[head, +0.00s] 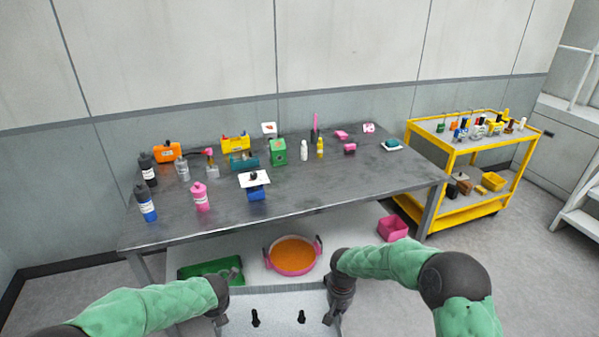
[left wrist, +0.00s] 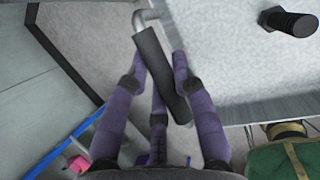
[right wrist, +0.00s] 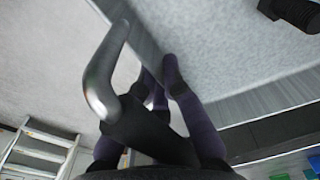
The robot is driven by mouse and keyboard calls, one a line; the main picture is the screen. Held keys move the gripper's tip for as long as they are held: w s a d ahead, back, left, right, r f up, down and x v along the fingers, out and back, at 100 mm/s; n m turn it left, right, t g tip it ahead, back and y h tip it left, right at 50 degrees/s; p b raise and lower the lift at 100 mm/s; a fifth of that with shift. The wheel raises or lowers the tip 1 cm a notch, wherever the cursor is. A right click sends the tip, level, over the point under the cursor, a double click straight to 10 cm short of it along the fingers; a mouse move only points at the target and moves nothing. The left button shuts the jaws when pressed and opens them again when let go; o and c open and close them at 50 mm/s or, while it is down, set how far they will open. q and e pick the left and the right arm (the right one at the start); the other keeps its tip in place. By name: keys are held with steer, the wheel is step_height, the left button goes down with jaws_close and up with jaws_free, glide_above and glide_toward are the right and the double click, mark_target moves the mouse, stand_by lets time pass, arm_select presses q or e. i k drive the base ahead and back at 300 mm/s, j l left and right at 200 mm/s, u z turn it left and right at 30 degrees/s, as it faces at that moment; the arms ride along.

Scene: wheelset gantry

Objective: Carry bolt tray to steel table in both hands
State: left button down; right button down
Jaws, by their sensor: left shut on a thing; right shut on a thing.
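The bolt tray (head: 278,315) is a light grey tray at the bottom of the head view, level as far as it shows. Two dark bolts stand on it, a left one (head: 255,317) and a right one (head: 302,317). My left gripper (head: 221,313) is shut on the tray's left handle, a black grip (left wrist: 160,75) on a bent metal bar. My right gripper (head: 336,308) is shut on the right handle, whose bent bar (right wrist: 103,85) shows in the right wrist view. The steel table (head: 320,190) stands ahead, beyond the tray. The tray's near edge is out of view.
Bottles, an orange box (head: 167,152), a green box (head: 278,152) and a white plate (head: 254,179) stand on the table. Its right front area is clear. A yellow cart (head: 470,160) stands right.

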mark_target(353, 178)
steer(key=i+l, duration=0.15)
steer(key=l, duration=0.25)
steer(key=i+l, duration=0.15)
steer(key=l, duration=0.25)
steer(key=i+l, duration=0.15)
steer(key=l, duration=0.25)
steer(key=i+l, duration=0.15)
steer(key=l, duration=0.25)
steer(key=i+l, duration=0.15)
steer(key=l, duration=0.2)
steer(key=i+l, duration=0.15)
steer(key=l, duration=0.25)
steer(key=i+l, duration=0.15)
steer(key=l, duration=0.25)
steer(key=i, duration=0.55)
steer(key=i+j, duration=0.7)
steer(key=i, duration=0.2)
